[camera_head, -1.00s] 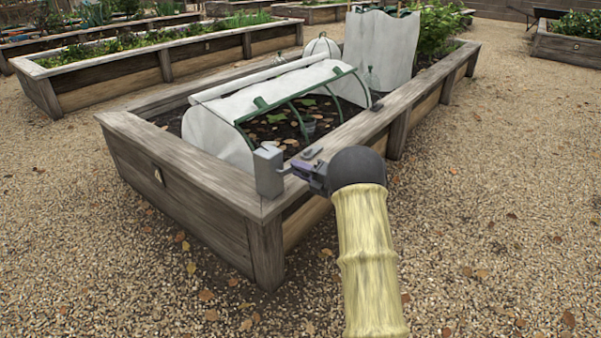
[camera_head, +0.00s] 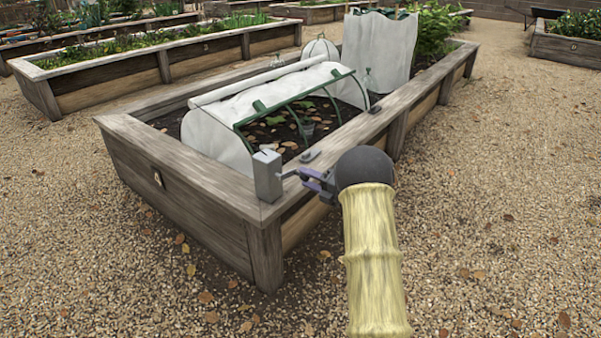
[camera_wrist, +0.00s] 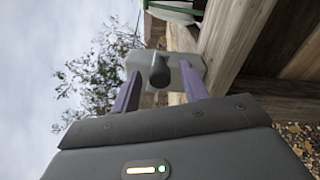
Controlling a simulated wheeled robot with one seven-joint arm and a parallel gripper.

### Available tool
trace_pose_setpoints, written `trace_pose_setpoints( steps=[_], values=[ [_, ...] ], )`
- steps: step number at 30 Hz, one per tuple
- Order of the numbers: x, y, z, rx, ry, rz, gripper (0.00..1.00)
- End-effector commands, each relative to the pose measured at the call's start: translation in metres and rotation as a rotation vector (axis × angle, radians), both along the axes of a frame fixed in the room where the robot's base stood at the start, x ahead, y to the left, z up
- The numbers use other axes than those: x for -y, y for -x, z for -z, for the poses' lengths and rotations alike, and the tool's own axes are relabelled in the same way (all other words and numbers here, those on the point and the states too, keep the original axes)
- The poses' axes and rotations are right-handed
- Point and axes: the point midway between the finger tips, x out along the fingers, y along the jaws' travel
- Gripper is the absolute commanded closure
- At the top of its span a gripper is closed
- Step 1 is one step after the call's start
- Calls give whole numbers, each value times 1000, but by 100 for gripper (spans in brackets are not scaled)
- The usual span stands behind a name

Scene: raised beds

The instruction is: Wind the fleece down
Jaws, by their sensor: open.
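The white fleece (camera_head: 262,92) covers the back and top of a low tunnel, with a rolled edge along the top. The front side is uncovered, showing green hoops (camera_head: 300,118) and soil. A grey winder box (camera_head: 267,176) stands on the bed's near corner; a small crank sticks out towards my gripper (camera_head: 308,178). My gripper is open just right of the box. In the wrist view, a dark round knob (camera_wrist: 160,72) on a grey plate (camera_wrist: 190,66) lies between the two purple fingers (camera_wrist: 128,94), with room on both sides. Whether the fingertips reach past it is unclear.
A white upright cover (camera_head: 380,50) and a cloche (camera_head: 320,48) stand farther back. Gravel (camera_head: 500,200) on the right is clear.

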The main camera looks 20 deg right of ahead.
Motion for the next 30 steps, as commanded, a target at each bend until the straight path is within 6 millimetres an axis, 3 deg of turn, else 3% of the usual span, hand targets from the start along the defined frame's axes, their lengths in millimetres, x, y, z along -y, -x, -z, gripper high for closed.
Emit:
trace_pose_setpoints(
  steps=[18, 30],
  values=[
    [76, 94, 2, -4, 0, 0, 55],
    [84, 106, 5, -1, 0, -4, 55]
  ],
)
